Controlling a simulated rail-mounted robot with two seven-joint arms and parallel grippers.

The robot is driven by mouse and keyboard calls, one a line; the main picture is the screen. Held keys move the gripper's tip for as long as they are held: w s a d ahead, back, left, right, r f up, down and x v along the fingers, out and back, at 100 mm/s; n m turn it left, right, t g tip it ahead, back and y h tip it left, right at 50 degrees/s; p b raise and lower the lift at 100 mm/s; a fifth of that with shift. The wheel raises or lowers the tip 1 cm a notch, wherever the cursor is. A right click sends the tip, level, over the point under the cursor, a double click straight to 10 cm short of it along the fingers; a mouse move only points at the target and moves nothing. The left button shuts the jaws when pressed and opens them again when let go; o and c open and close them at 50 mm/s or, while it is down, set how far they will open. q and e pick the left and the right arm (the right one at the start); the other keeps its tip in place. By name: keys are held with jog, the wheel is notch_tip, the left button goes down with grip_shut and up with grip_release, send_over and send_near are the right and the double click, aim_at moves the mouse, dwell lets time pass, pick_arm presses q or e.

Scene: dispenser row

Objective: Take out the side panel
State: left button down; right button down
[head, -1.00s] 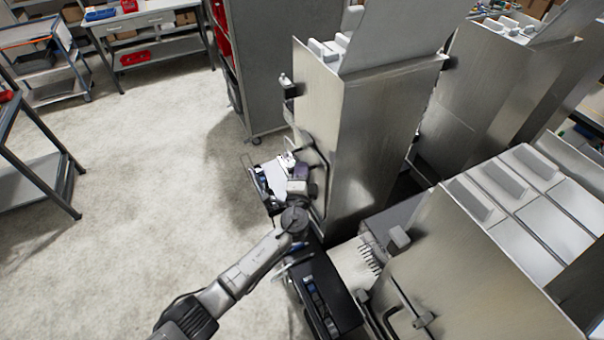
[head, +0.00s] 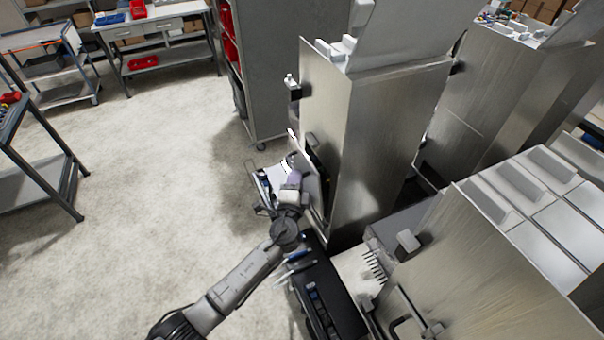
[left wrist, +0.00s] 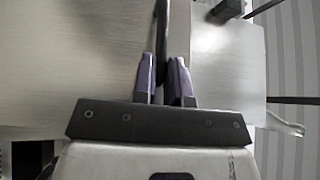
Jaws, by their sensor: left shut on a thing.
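A tall steel dispenser (head: 375,150) stands in the middle of the head view. On its left face the side panel (head: 310,190) stands off at a tilt, with a dark opening showing along its top edge. My left gripper (head: 292,180) is at the outer side of this panel, low on the dispenser. In the left wrist view its purple fingers (left wrist: 165,82) are shut on a dark bar handle (left wrist: 163,35), with metal sheet surface behind. The gripper and wrist hide part of the panel in the head view. My right gripper is not in view.
Another dispenser (head: 500,270) stands at the lower right, with a grey block and a comb-like part near it. A grey cabinet (head: 275,80) with red bins stands behind. Open floor (head: 130,230) lies to the left, bounded by a workbench and carts.

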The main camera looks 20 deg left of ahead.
pick_arm(q)
jog(key=shift+s+a+r, duration=0.1)
jog(key=shift+s+a, duration=1.15)
jog(key=shift+a, duration=0.05)
jog(key=shift+s, duration=0.1)
